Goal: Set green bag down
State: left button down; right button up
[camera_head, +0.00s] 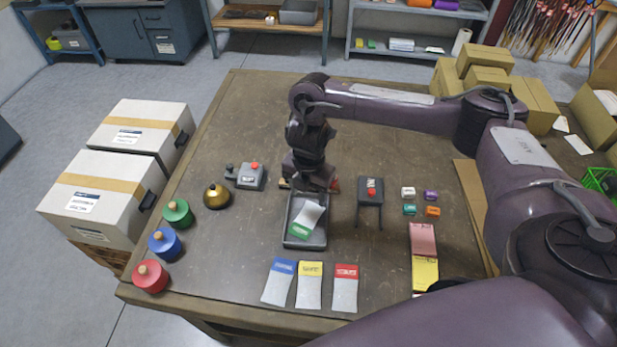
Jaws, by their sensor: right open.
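The green bag (309,217), a pale packet with a green label strip at its near end, lies slanted in a dark grey tray (322,241) on the table. My right gripper (310,186) points down over the far end of the tray, just beyond the bag. It is open, and the bag appears apart from it. The fingertips are small and partly hidden by the gripper body. My left gripper is not in view.
Blue (279,282), yellow (309,286) and red (345,288) labelled bags lie in front of the tray. A small dark stand (370,190) is to its right, with small coloured blocks beyond. Coloured round weights line the left edge. The table's far left is clear.

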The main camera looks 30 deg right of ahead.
jog(key=shift+r, duration=1.5)
jog(key=shift+p, duration=0.3)
